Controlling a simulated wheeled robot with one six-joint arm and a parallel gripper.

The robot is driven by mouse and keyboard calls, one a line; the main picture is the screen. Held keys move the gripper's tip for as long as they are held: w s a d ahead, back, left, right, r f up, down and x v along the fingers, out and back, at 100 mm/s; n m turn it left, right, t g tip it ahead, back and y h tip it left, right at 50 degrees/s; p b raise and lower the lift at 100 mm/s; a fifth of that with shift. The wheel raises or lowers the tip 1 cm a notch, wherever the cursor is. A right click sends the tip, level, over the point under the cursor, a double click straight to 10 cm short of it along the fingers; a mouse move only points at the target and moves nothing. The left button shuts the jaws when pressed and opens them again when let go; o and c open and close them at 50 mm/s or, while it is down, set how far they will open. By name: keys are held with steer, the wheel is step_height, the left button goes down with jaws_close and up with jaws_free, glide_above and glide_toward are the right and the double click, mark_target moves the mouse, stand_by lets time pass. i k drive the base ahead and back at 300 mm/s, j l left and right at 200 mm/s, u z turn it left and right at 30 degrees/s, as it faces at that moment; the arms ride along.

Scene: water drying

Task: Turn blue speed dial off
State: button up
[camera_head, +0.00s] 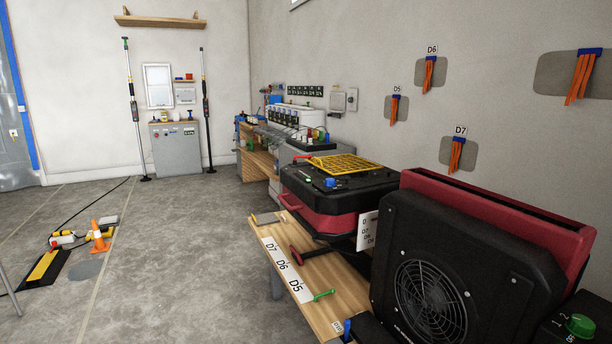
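A small blue knob (330,182) sits on the top of a black-and-red machine (320,218) right of the middle. It is the likeliest blue dial in view, but its setting is too small to read. A second small blue part (347,328) stands upright at the bottom edge; I cannot tell what it is. A green dial (580,325) with numbers beside it is at the bottom right, partly cut off. My gripper is not in view.
A large black-and-red fan unit (470,260) fills the right foreground. A wooden bench (337,280) with labels D7, D6 and D5 runs beside it. Open floor (185,260) lies to the left, with an orange cone (99,238) and cables.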

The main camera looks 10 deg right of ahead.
mark_target(330, 182)
steer(key=i+j, duration=1.1)
steer(key=i+l, duration=0.2)
steer(key=i, duration=0.25)
steer(key=i+l+z, duration=0.1)
steer(key=i, duration=0.35)
steer(key=i+l, duration=0.1)
steer(key=l, duration=0.15)
steer(key=i+l, duration=0.1)
steer(key=l, duration=0.1)
